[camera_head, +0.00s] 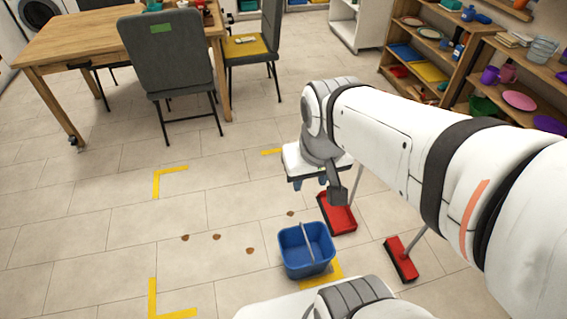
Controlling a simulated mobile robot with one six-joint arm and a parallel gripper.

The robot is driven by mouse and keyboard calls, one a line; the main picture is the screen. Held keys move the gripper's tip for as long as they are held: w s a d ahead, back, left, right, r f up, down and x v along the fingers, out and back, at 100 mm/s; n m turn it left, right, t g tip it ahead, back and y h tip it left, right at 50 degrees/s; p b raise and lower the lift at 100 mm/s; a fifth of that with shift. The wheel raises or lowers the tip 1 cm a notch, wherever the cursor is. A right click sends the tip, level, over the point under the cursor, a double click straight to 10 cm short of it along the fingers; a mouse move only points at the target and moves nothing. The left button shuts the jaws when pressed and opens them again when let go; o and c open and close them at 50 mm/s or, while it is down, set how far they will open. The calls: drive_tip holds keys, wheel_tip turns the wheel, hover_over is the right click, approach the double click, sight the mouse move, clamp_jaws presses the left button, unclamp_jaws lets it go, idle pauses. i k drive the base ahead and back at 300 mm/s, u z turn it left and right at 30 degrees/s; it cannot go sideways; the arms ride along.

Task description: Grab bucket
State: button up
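A blue bucket (306,256) stands upright on the tiled floor, low in the middle of the head view. Its thin grey handle (307,241) stands up over the opening. The bucket looks empty as far as I can see inside. My gripper (310,185) hangs from my white arm, above and beyond the bucket in the picture, apart from it. Its dark blue fingertips show only partly beneath the white housing, and whether they are open or shut is unclear.
A red dustpan (337,213) and a red broom head (400,259) lie right of the bucket. Brown spots (217,237) and yellow corner marks (172,180) are on the floor. A wooden table (90,42), grey chairs (170,60) and shelves (435,55) stand farther back.

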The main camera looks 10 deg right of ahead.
sight(307, 249)
drive_tip(key=u, duration=2.05)
drive_tip(key=k, duration=0.3)
drive_tip(key=z, duration=2.6)
drive_tip(key=i, duration=0.5)
drive_tip(key=u, duration=0.05)
